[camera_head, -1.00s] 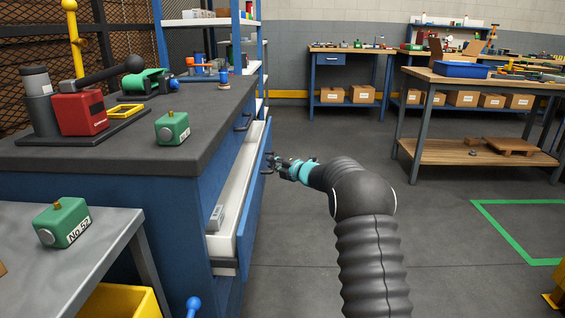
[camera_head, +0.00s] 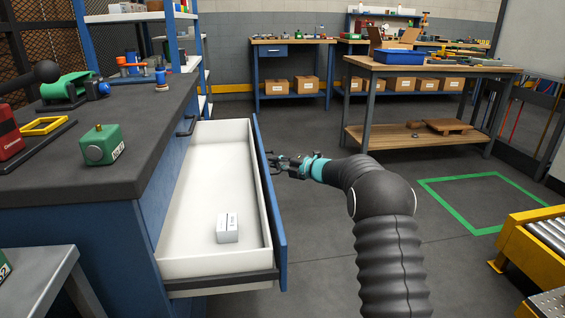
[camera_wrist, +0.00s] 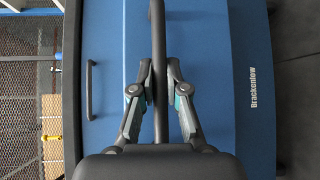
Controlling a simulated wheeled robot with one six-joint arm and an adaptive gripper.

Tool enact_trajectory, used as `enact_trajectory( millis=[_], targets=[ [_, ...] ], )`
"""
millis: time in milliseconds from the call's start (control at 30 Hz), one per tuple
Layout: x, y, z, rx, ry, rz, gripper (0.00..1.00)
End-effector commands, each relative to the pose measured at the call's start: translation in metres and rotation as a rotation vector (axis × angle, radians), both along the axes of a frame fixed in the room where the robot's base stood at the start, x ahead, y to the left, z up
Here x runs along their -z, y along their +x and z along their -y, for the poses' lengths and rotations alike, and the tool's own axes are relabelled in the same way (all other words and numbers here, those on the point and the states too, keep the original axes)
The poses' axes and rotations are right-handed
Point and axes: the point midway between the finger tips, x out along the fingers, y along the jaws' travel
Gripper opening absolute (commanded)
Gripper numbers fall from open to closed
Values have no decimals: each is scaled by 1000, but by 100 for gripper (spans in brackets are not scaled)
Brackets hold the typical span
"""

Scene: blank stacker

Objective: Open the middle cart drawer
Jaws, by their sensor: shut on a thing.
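The middle cart drawer (camera_head: 262,262) stands pulled well out from the blue cart (camera_head: 100,235) in the head view. Its white inside shows, with a small white labelled box (camera_head: 228,228) lying near its front end. My gripper (camera_head: 276,162) is at the outer side of the drawer's blue front, shut on the drawer handle. In the wrist view my gripper's two fingers (camera_wrist: 160,108) are on either side of the dark handle bar (camera_wrist: 158,60). Another handle (camera_wrist: 90,90) of the cart shows to the left in the wrist view.
A green block (camera_head: 101,145) and a red device (camera_head: 8,135) are on the dark cart top. A grey metal table (camera_head: 40,285) is at lower left. A wooden workbench (camera_head: 440,78) stands at the back right.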

Motion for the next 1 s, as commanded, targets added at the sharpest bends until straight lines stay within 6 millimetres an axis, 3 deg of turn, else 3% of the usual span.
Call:
enact_trajectory(
  millis=[367, 400, 467, 800, 1000],
  targets=[
    [2, 0, 2, -2, -1, -2, 0],
    [2, 0, 2, -1, -2, -3, 23],
    [2, 0, 2, -1, -1, -2, 38],
    [0, -1, 3, 0, -1, -1, 39],
    [-3, -13, 20, 1, 0, -1, 39]
  ],
)
